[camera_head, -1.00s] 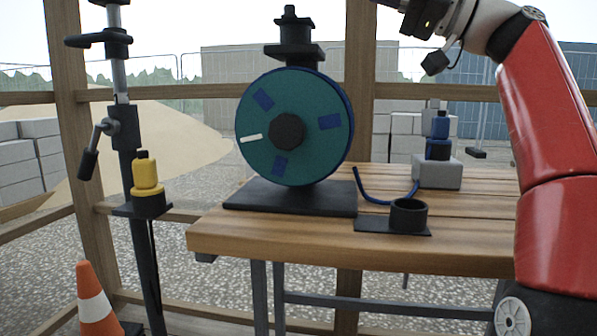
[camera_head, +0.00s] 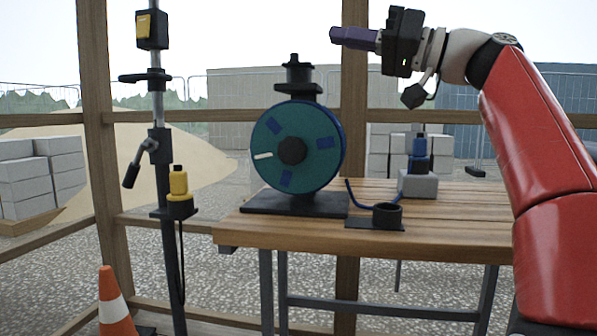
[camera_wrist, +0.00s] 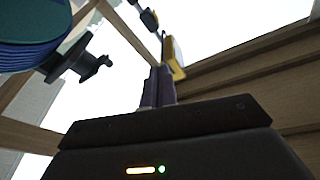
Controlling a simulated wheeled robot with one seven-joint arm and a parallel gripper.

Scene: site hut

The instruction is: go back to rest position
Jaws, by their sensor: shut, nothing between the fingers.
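My gripper (camera_head: 340,37) is raised high at the upper right of the head view, pointing left, above and to the right of the reel. Its purple fingers are together and hold nothing. In the wrist view the shut fingers (camera_wrist: 158,86) show at the centre, over the dark gripper body. My red arm comes in from the right side of the head view. The gripper touches nothing that I can see.
A teal reel (camera_head: 318,130) stands on the wooden table (camera_head: 290,233), with a black cup holder (camera_head: 387,216) and a blue plug on a grey block (camera_head: 418,185). Left are a black post (camera_head: 164,240) with a yellow plug (camera_head: 179,183) and a traffic cone (camera_head: 113,300).

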